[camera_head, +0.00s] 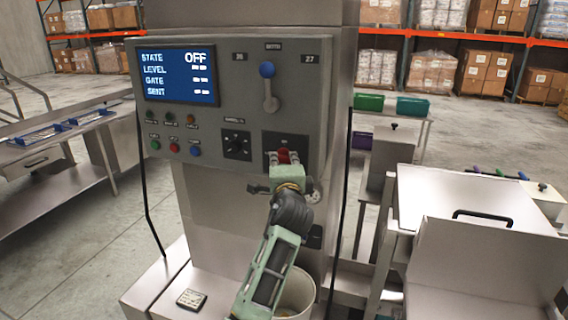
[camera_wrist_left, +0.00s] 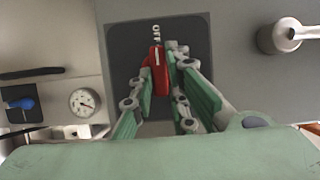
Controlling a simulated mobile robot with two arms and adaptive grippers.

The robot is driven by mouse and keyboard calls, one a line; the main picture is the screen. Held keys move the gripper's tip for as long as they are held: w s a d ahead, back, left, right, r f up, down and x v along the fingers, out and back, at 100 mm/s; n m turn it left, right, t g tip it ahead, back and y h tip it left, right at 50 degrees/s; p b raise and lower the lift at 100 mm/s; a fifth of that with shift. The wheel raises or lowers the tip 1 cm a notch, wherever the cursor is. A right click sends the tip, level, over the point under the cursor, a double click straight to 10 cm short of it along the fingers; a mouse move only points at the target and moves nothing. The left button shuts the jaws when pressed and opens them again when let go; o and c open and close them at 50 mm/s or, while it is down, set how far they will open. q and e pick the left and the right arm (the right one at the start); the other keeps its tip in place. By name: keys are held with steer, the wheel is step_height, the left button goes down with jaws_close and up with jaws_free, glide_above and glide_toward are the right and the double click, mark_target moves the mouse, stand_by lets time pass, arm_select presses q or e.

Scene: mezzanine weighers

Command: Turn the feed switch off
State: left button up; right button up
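The red feed switch (camera_head: 284,156) sits on a black plate at the lower right of the grey control panel (camera_head: 222,118). My left gripper (camera_head: 284,160) is at the switch, one finger on each side of the handle. In the left wrist view its fingertips (camera_wrist_left: 160,60) close against the handle. The panel's blue display (camera_head: 181,75) reads STATE OFF. My right gripper is not in view.
A blue-tipped lever (camera_head: 268,85) is above the switch. A black knob (camera_head: 237,145) and several coloured buttons (camera_head: 174,148) are to its left. A white bucket (camera_head: 297,292) stands below my left arm. A steel hopper (camera_head: 470,205) stands at the right.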

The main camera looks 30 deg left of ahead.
arm_select(q)
steer(key=o, duration=0.4)
steer(key=shift+a, duration=0.1)
steer(key=v, duration=1.2)
